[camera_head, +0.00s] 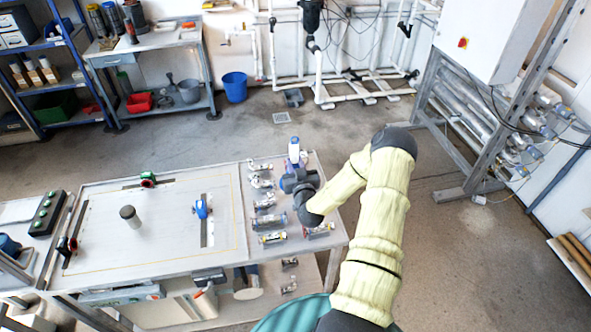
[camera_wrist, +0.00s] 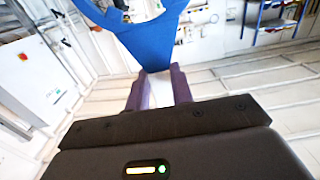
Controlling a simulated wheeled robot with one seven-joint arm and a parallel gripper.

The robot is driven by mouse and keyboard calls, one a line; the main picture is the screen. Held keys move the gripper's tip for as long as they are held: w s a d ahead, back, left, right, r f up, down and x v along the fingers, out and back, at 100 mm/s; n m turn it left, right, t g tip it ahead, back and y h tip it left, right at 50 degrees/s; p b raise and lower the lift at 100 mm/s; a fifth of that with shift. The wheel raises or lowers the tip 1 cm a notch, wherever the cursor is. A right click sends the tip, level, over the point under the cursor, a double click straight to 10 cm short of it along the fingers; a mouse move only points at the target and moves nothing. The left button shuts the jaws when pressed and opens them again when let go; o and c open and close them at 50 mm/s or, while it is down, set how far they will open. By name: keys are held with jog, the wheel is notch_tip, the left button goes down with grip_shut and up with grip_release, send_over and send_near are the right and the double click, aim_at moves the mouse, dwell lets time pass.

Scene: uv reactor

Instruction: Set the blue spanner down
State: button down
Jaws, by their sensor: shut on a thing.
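My gripper (camera_wrist: 160,72) is shut on the blue spanner (camera_wrist: 152,42) in the wrist view. The purple fingers close on the narrow part, and a wide ring-like end spreads toward the top left, cut off by the frame edge. In the head view my arm reaches over the right end of the workbench (camera_head: 100,262), with the wrist folded above the fittings. The gripper end there is small, and I cannot clearly tell the spanner from it. The spanner's height above the bench is hard to judge.
Several metal fittings (camera_head: 271,238) stand along the bench's right end, under and beside my wrist. A blue clamp (camera_head: 201,208), a green-and-red clamp (camera_head: 148,180) and a dark-topped cylinder (camera_head: 130,216) stand on the main top. Bare surface lies between them.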

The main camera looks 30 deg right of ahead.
jog(key=shift+f, duration=1.3)
jog(key=shift+f, duration=0.15)
jog(key=c, duration=1.2)
grip_release()
jog(key=shift+s, duration=0.1)
